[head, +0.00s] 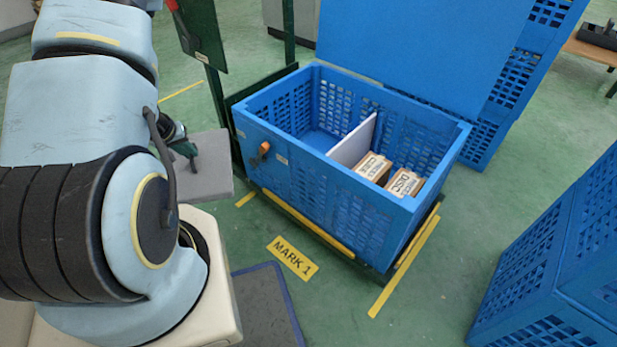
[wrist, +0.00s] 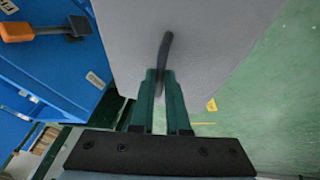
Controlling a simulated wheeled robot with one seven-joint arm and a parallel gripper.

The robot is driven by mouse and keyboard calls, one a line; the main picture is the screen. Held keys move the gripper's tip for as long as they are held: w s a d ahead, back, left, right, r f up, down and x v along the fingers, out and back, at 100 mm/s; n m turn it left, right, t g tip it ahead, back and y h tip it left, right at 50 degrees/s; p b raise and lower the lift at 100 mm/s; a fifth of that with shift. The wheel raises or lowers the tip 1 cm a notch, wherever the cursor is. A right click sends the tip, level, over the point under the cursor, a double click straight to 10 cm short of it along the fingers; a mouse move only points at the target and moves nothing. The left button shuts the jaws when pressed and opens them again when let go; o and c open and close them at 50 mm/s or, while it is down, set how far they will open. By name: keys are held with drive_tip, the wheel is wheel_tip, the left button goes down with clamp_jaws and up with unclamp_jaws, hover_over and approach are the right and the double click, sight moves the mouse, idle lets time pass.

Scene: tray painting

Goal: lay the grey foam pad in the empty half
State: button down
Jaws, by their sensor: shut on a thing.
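The grey foam pad (head: 212,168) hangs to the left of the blue crate (head: 345,203) in the head view, outside its wall. It fills the upper middle of the wrist view (wrist: 200,60). My gripper (wrist: 164,82) is shut on the pad's dark strap (wrist: 164,56). In the head view my gripper (head: 190,152) is partly hidden by my arm. A white divider (head: 354,145) splits the crate. The left half (head: 320,140) shows a bare blue floor. The right half holds boxes marked DISC (head: 404,182).
An orange-handled latch (head: 262,152) sticks out from the crate's near wall. A dark green post (head: 215,95) stands at its left. Another blue crate (head: 560,250) stands at the right. Green floor with a MARK 1 label (head: 292,258) lies open in front.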

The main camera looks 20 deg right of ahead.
drive_tip(key=shift+w+a+f+b, duration=0.1)
drive_tip(key=shift+w+f+b, duration=0.35)
drive_tip(key=shift+f+b, duration=0.6)
drive_tip(key=shift+w+f+b, duration=0.4)
drive_tip(key=shift+f+b, duration=0.25)
drive_tip(key=shift+b, duration=0.65)
drive_tip(key=shift+w+f+b, duration=0.25)
drive_tip(key=shift+w+b, duration=0.05)
drive_tip(key=shift+b, duration=0.45)
wheel_tip(320, 180, up, 18)
drive_tip(key=p, duration=1.8)
drive_tip(key=shift+w+a+n, duration=0.3)
drive_tip(key=shift+w+a, duration=0.05)
drive_tip(key=shift+a, duration=0.05)
drive_tip(key=shift+r, duration=0.1)
